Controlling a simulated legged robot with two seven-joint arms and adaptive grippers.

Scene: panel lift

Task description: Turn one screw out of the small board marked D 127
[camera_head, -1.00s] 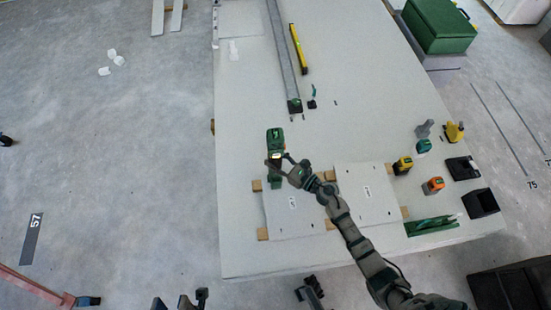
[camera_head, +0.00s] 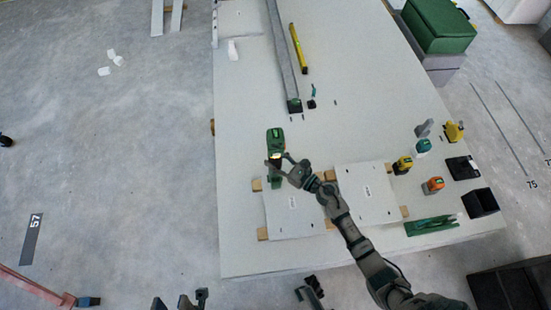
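Two pale panels lie on the table on wooden blocks, a left panel (camera_head: 291,222) and a right panel (camera_head: 367,205). Each bears a small mark too small to read, so I cannot tell which board is D 127. No screws can be made out.
A long grey beam (camera_head: 283,50) and a yellow level (camera_head: 298,48) lie at the back of the table. Several tools, including an orange one (camera_head: 433,185), and black bins (camera_head: 480,203) stand at the right. The table between beam and tools is mostly clear.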

